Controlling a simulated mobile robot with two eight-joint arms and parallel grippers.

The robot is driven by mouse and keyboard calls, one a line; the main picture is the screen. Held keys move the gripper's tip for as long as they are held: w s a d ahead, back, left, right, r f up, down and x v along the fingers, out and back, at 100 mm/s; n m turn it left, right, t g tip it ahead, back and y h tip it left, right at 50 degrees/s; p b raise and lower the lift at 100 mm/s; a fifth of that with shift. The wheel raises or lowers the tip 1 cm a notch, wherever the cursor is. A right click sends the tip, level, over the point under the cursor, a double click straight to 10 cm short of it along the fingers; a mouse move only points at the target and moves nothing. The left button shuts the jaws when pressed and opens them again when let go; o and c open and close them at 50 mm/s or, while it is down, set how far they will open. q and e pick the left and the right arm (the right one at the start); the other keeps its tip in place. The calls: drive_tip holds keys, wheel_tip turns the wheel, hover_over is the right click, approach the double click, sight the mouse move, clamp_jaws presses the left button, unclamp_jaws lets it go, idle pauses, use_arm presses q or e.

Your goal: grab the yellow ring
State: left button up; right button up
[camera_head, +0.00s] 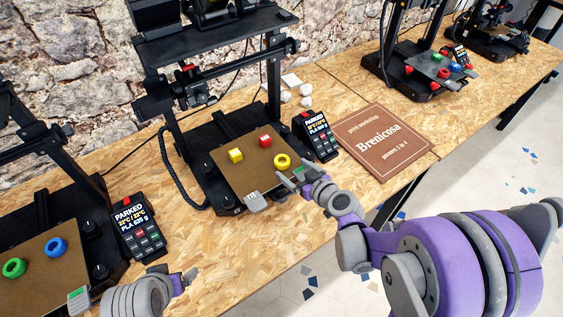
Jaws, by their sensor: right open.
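The yellow ring (282,161) lies flat on the brown print bed (238,178) of the middle printer, near the bed's right edge. A yellow cube (235,155) and a red cube (265,141) sit on the same bed, to the left of and behind the ring. My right gripper (291,179) is open, with its fingers just in front of the ring, over the bed's front right edge. I cannot tell whether a fingertip touches the ring. My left gripper (188,277) is at the bottom of the view, over the table's front, far from the ring; its jaws are not clear.
A control panel (318,137) stands right of the middle printer, close to my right gripper. A brown sign (383,141) lies further right. The left printer's bed holds a green ring (14,268) and a blue ring (57,247). Bare wooden table (235,240) lies in front.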

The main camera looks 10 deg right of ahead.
sight(280, 158)
drive_tip(key=x, duration=0.5)
drive_tip(key=shift+w+a+r, duration=0.1)
drive_tip(key=shift+w+r, duration=0.05)
drive_tip(key=shift+w, duration=0.05)
drive_tip(key=shift+s, duration=0.1)
drive_tip(key=c, duration=1.4)
